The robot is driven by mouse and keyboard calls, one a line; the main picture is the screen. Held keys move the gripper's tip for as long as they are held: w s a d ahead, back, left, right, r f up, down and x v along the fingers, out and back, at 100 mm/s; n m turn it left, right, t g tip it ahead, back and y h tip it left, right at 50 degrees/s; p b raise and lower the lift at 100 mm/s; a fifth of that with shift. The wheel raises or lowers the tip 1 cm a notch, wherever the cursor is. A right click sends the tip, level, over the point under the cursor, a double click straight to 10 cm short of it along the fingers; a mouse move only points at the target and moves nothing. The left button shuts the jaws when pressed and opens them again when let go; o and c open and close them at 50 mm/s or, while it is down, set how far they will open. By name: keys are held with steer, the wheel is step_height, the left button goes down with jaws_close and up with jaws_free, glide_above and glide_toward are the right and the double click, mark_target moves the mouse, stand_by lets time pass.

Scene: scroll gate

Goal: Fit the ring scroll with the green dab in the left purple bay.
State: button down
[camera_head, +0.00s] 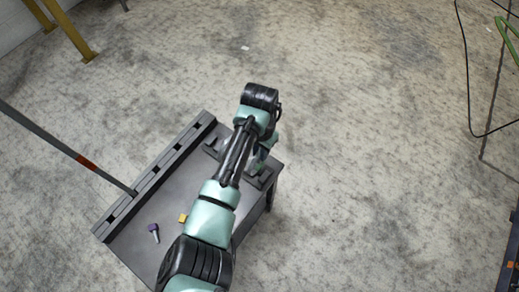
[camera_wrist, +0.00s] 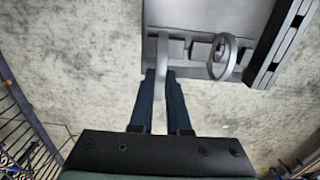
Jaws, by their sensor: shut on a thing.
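In the wrist view my gripper (camera_wrist: 160,74) has its two dark blue fingers closed on a grey piece (camera_wrist: 162,50), seen nearly edge-on. It looks like a ring scroll and stands at the edge of a dark rack (camera_wrist: 188,48). A green dab cannot be made out on it. A second grey ring (camera_wrist: 224,56) stands in the rack to the right, apart from my fingers. In the head view my arm hides most of the gripper and the held piece. No purple bay can be made out for certain.
In the head view a slotted rail (camera_head: 160,170) runs along the dark table's (camera_head: 135,250) left edge. A purple-headed grey piece (camera_head: 153,229) and a yellow block (camera_head: 183,217) lie on the table.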

steer(key=shift+r+p, duration=1.8)
steer(key=shift+r, duration=0.3)
steer(key=shift+f, duration=0.1)
